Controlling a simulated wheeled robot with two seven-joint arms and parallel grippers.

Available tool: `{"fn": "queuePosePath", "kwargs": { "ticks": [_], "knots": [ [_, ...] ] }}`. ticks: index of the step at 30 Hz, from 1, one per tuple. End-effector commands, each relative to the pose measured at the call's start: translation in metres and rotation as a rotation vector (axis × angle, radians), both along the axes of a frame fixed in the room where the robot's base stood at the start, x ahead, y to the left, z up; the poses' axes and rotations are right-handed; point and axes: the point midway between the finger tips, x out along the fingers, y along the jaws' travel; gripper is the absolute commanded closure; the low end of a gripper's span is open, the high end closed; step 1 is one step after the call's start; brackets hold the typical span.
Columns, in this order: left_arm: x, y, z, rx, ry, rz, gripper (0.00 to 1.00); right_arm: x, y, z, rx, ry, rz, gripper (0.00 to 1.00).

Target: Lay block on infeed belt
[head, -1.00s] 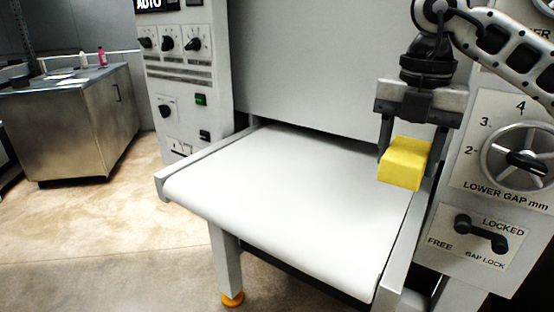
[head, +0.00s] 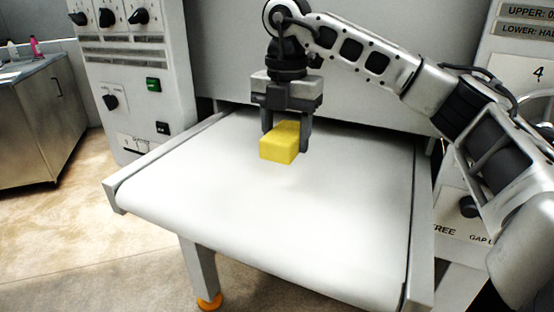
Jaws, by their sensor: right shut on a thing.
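The yellow block (head: 279,143) is held between the fingers of my right gripper (head: 286,137), which points straight down. The block is over the middle of the white infeed belt (head: 230,192), toward its far half. A faint shade shows on the belt below it; it appears a little above the belt, though the exact gap is hard to tell. My left gripper is not in view.
Grey side rails (head: 424,225) edge the belt. A control panel (head: 135,85) with knobs and a green button stands at the left, and a gap lock panel (head: 465,215) at the right, partly behind my right arm. The rest of the belt is clear.

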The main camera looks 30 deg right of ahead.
Motion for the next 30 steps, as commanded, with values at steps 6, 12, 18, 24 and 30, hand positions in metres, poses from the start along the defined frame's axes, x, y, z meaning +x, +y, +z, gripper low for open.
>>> {"fn": "queuePosePath", "kwargs": {
  "ticks": [6, 12, 18, 24, 30],
  "knots": [
    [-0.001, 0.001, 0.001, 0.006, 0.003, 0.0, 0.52, 0.011, 0.006, -0.014, 0.001, 0.001, 0.001, 0.77],
    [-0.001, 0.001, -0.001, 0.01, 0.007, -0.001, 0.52, 0.016, 0.007, -0.042, -0.001, 0.001, 0.0, 0.77],
    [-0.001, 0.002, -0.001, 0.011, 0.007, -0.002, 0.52, 0.016, 0.007, -0.051, 0.001, -0.003, -0.001, 0.77],
    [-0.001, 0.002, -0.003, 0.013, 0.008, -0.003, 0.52, 0.016, 0.007, -0.052, 0.001, -0.002, 0.0, 0.77],
    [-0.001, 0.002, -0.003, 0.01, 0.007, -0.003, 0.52, 0.016, 0.007, -0.054, 0.0, -0.001, 0.0, 0.26]
  ]
}}
